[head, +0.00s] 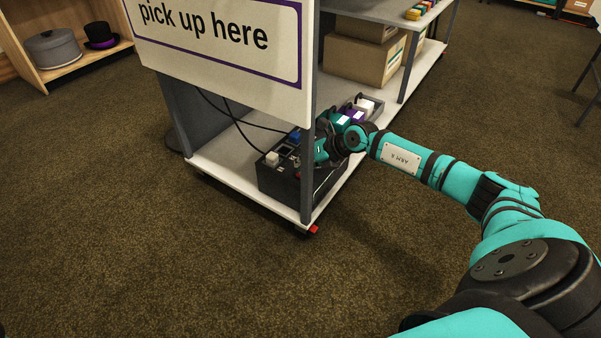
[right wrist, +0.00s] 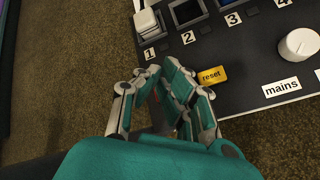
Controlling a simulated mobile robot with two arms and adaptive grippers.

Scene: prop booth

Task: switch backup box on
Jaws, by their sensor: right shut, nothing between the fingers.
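A dark box (head: 275,182), which looks like the backup box, stands on the low shelf of the trolley. In the right wrist view its panel (right wrist: 245,50) has switches labelled 1 to 3, a 4 label, a yellow "reset" label (right wrist: 212,76) and a white knob (right wrist: 298,45) above "mains". Contact cannot be told. In the head view this gripper (head: 318,150) hides part of the box.
A "pick up here" sign (head: 225,45) and a grey post (head: 307,165) stand close to the box. Black cables (head: 235,120) run behind it. The carpet (head: 180,265) in front is clear.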

